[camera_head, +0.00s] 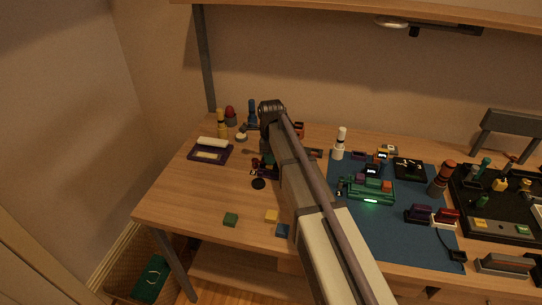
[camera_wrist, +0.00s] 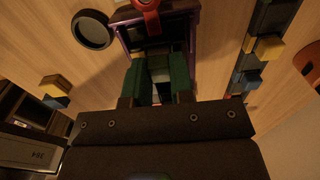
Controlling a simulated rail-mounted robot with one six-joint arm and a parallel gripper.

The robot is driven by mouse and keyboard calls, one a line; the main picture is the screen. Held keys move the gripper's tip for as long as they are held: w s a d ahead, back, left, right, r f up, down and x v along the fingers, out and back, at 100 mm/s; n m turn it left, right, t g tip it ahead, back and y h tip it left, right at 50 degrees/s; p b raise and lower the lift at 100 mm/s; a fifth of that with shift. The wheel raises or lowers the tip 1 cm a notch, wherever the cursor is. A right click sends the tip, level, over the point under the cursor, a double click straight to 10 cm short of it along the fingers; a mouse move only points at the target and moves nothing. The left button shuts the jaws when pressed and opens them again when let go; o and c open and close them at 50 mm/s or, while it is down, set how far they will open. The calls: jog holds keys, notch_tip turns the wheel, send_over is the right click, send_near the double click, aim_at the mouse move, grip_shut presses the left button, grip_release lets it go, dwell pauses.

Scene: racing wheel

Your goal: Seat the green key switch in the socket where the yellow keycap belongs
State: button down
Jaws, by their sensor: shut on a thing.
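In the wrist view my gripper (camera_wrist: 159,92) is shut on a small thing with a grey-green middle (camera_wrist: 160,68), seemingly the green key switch. Its outline is hard to separate from the green-looking fingers. The tips point at a small purple-edged box (camera_wrist: 129,32) with a dark opening; I cannot tell whether the thing touches it. A yellow cap (camera_head: 271,216) lies on the table's front, between a green cap (camera_head: 231,219) and a blue cap (camera_head: 283,230). A green board (camera_head: 358,195) with coloured caps sits on the blue mat; I cannot make out the socket.
A black disc (camera_head: 258,183) lies close by the gripper's area, also in the wrist view (camera_wrist: 92,29). A purple tray (camera_head: 210,157) and bottles stand at the back left. The blue mat (camera_head: 385,240) and a black tray (camera_head: 470,213) fill the right. The left front is mostly clear.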

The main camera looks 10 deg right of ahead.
jog(key=shift+f, duration=0.2)
jog(key=c, duration=0.9)
grip_release()
jog(key=shift+r, duration=0.1)
notch_tip(320, 180, up, 11)
jog(key=p, duration=1)
jog(key=shift+p, duration=0.4)
jog(key=s+n, duration=2.3)
jog(key=s, duration=0.1)
jog(key=shift+s, duration=0.25)
